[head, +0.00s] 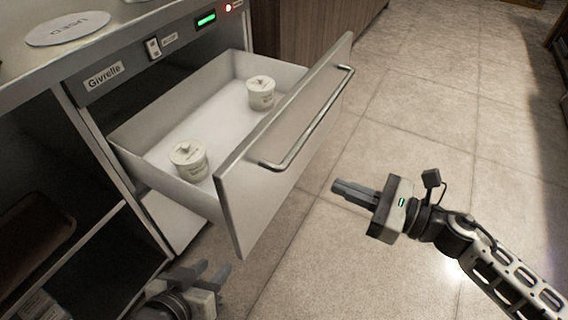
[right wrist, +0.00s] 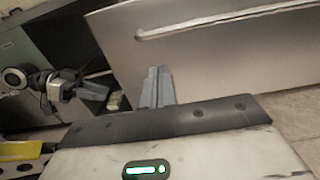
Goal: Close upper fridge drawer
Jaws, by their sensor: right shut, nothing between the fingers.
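The upper fridge drawer (head: 255,172) is pulled well out of the unit, its pale grey front with a long bar handle (head: 310,120) facing the floor area. Two white lidded jars stand inside, one near the front left (head: 189,162) and one farther back (head: 261,93). My right gripper (head: 336,188) is shut and empty, apart from the drawer front and to its right. In the right wrist view its fingers (right wrist: 157,88) point toward the drawer front (right wrist: 225,55). My left gripper (head: 208,274) is open and empty, low, below the drawer's left end.
The counter top (head: 50,52) above carries a round white plate or lid (head: 68,28). An open dark shelf space (head: 45,200) lies left of the drawer. A wooden cabinet (head: 305,35) stands behind. The tiled floor (head: 440,130) on the right is clear.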

